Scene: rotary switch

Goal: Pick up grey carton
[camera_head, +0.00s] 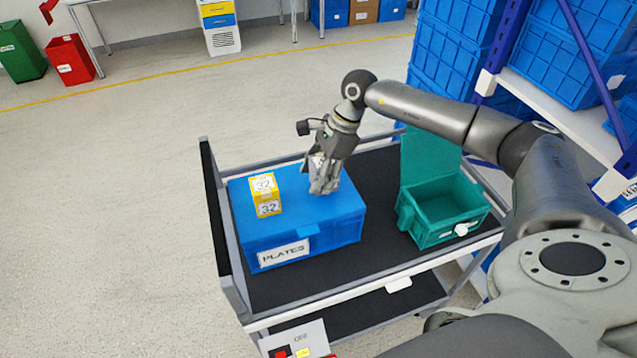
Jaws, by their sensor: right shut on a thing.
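My right gripper (322,186) points down over the right part of the blue box's lid. It is shut on a small pale grey thing (316,161), which looks like the grey carton. The fingers hide most of it, and I cannot tell whether it touches the lid or hangs just above it. The blue box (335,227), labelled PLATES, stands closed on the cart. My left gripper is not in view.
A yellow box (265,195) marked 32 sits on the left of the blue lid. An open green crate (443,222) with its lid raised stands on the right of the black cart top (377,172). A shelf with blue crates (456,63) rises behind the right arm.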

